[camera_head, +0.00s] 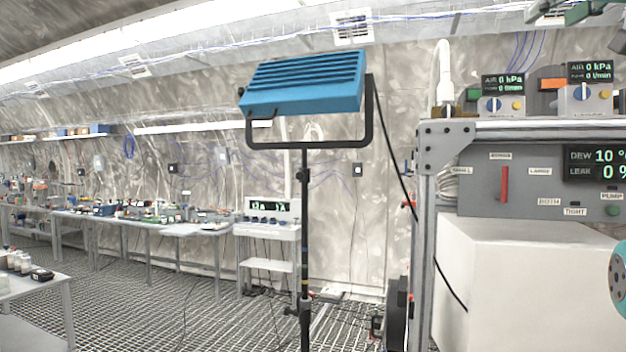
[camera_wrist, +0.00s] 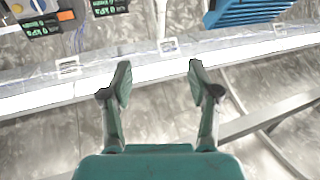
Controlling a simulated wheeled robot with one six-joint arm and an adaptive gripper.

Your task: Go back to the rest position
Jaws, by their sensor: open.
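My gripper (camera_wrist: 160,78) is open in the wrist view, its two green fingers spread apart with nothing between them. It is raised, and the wall and ceiling light strip show behind it. In the head view, green parts of my arm show only at the top right corner and the right edge; most of the arm is out of frame. No object is held.
A blue lamp (camera_head: 303,85) on a black stand rises in mid-view; it also shows in the wrist view (camera_wrist: 245,10). A grey control panel (camera_head: 480,190) and white box (camera_head: 520,270) stand at right. Workbenches (camera_head: 185,229) line the left wall. Grated floor (camera_head: 130,305) lies open at left.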

